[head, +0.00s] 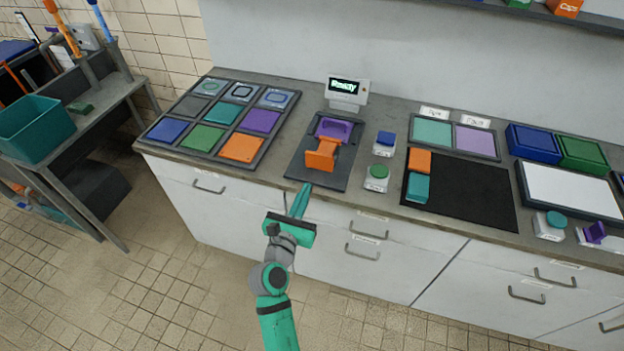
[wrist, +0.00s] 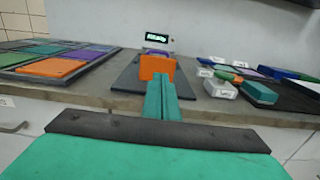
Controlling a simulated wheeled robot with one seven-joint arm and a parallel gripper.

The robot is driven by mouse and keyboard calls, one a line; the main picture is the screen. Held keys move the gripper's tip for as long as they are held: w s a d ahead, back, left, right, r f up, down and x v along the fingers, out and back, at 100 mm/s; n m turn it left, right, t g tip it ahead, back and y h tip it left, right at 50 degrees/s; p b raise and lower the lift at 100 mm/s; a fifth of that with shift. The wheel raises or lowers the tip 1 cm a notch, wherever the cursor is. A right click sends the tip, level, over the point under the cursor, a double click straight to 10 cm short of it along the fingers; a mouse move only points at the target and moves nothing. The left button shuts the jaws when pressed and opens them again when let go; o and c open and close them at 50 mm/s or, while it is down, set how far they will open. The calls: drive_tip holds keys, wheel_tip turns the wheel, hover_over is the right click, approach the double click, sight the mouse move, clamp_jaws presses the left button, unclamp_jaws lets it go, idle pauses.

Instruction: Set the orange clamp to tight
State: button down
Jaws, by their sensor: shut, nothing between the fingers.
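The orange clamp (head: 321,155) stands on a dark plate (head: 303,174) near the middle of the counter, with a purple part (head: 334,128) just behind it. In the wrist view the orange clamp (wrist: 156,68) shows as an upright orange block straight ahead, its lower right partly hidden by my fingers. My gripper (head: 302,190) is in front of the counter's front edge, apart from the clamp. Its two green fingers lie together and are empty; they also show in the wrist view (wrist: 162,88). The clamp's setting cannot be read.
A display reading "Ready" (head: 344,90) stands behind the plate. A blue button (head: 385,140) and a green button (head: 378,172) are to its right. A tray of coloured tiles (head: 268,138) lies left. A black mat (head: 465,190) with orange and teal blocks lies right.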

drive_tip(key=v, duration=0.3)
drive_tip(key=shift+w+a, duration=0.1)
idle(0.3)
drive_tip(key=s+f+m+g+y, duration=0.1)
drive_tip(key=s+f+m+y, duration=0.2)
drive_tip(key=s+f+m, duration=0.45)
drive_tip(key=s+f+m+g+y, duration=0.15)
drive_tip(key=s+f+m, duration=0.35)
drive_tip(key=s, duration=0.6)
drive_tip(key=s+d+r+m, duration=0.1)
drive_tip(key=s+r+m, duration=0.2)
drive_tip(key=s+m, duration=0.7)
drive_tip(key=s+d+r+m+y, duration=0.1)
drive_tip(key=s+r+m, duration=0.2)
drive_tip(key=s+m, duration=0.7)
drive_tip(key=shift+s+d+r+t, duration=0.25)
drive_tip(key=shift+s+d+t, duration=0.1)
drive_tip(key=shift+s, duration=0.4)
